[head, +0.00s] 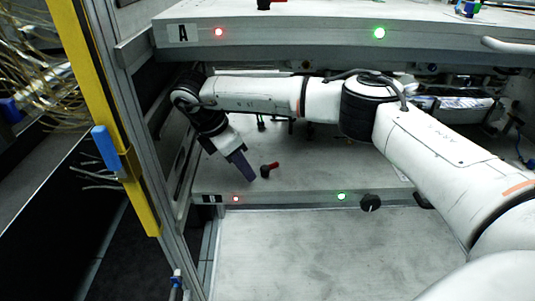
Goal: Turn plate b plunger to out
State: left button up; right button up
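Plate b (320,178) is the lower shelf plate, below the plate marked A; its own label at the left of the front edge is too dark to read. On it, near the front left, stands a small black plunger (264,172) with a red handle pointing right. My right gripper (249,177) points down just left of the plunger, with a small gap showing in the picture. Its fingers overlap from this angle, so I cannot tell whether they are open or shut. My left gripper is out of view.
Upper plate A (300,32) runs close above my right arm. A black knob (371,203) sits on plate b's front edge, right of a green light (341,196). A yellow post (105,110) with a blue handle (105,147) stands at the left. Cables hang far left.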

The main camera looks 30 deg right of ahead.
aim_at(274, 164)
jog(key=d, duration=0.7)
jog(key=shift+d+p, duration=0.3)
jog(key=shift+d, duration=0.1)
jog(key=shift+d+f, duration=0.2)
jog(key=shift+f, duration=0.4)
grip_shut()
